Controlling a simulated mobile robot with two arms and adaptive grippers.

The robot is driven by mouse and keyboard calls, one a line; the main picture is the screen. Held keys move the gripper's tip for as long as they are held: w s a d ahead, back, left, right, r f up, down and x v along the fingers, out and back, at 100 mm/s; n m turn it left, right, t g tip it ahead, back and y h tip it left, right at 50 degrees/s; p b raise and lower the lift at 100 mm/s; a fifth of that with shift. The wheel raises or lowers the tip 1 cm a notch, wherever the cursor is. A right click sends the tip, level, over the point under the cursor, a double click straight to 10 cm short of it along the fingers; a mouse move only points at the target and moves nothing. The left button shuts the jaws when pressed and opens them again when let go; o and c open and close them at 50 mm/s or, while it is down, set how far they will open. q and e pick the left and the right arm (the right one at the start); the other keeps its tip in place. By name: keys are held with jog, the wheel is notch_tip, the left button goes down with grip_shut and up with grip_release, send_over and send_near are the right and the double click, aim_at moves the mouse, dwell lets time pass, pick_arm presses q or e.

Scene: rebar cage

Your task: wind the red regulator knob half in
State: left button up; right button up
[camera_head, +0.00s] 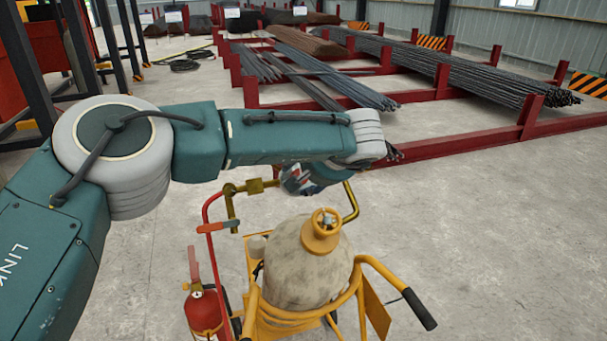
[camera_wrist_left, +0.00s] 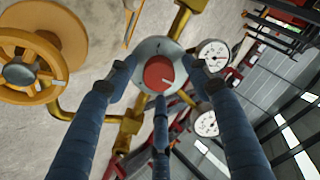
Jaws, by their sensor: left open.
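The red regulator knob (camera_wrist_left: 157,72) sits on a round grey regulator body (camera_wrist_left: 158,49) in the left wrist view. A pale mark on its face is toward the lower right. My left gripper (camera_wrist_left: 160,76) is open, with its blue fingers spread around the knob; I cannot tell whether any fingertip touches it. In the head view, my left gripper (camera_head: 298,181) is above the brass pipework behind the gas cylinder (camera_head: 312,270), and the knob is hidden there. My right gripper is not in view.
Two white gauges (camera_wrist_left: 213,55) (camera_wrist_left: 206,124) are right of the knob, near a finger. A yellow valve wheel (camera_wrist_left: 42,68) is at left. The yellow cart (camera_head: 371,300) carries the cylinder, with a fire extinguisher (camera_head: 203,310) beside it. Red rebar racks (camera_head: 450,142) stand behind; floor at right is clear.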

pick_arm(q)
jog(key=v, duration=1.2)
